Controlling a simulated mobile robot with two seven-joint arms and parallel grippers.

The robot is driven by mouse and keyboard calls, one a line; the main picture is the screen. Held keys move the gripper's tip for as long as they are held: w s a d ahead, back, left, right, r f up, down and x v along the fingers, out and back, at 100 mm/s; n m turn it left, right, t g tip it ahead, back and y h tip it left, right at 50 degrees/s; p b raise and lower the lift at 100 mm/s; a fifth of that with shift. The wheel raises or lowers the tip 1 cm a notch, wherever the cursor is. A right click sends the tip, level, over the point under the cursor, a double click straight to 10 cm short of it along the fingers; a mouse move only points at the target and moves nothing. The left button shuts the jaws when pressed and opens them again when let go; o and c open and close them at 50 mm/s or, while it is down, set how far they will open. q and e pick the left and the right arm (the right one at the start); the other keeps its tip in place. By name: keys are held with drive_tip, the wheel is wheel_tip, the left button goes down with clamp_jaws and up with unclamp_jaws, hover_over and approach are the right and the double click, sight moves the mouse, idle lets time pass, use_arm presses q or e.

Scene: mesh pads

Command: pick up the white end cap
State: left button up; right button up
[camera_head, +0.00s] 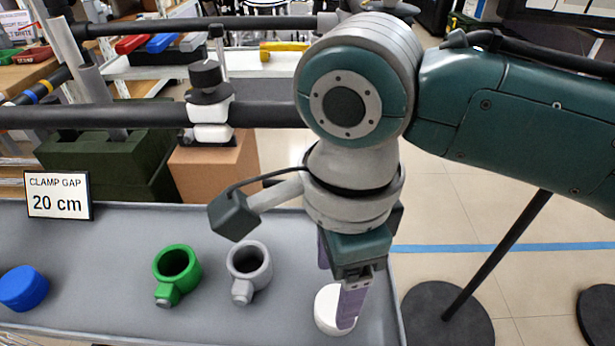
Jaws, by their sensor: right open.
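The white end cap (326,313) lies on the grey tray (230,323) near its right end. It is a short round disc, partly hidden behind a purple finger of my right gripper (338,298). That gripper points down over the cap with its fingers apart. The near finger overlaps the cap's right side in the picture; I cannot tell whether it touches. The far finger is mostly hidden behind the gripper body. My left gripper is not in view.
A grey tee fitting (263,275), a green tee fitting (188,279) and a blue cap (23,288) stand left of the white cap. A "CLAMP GAP 20 cm" sign (58,194) stands at the tray's back left. A black horizontal pipe (100,116) with a white clamp (211,121) crosses behind.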

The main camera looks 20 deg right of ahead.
drive_tip(key=f+b, duration=0.1)
drive_tip(key=f, duration=0.1)
drive_tip(key=f+b, duration=0.1)
drive_tip(key=f, duration=0.3)
drive_tip(key=shift+d+b, duration=0.25)
drive_tip(key=shift+b, duration=0.15)
drive_tip(key=shift+c, duration=0.3)
drive_tip(key=c, duration=0.9)
drive_tip(key=shift+c, duration=0.2)
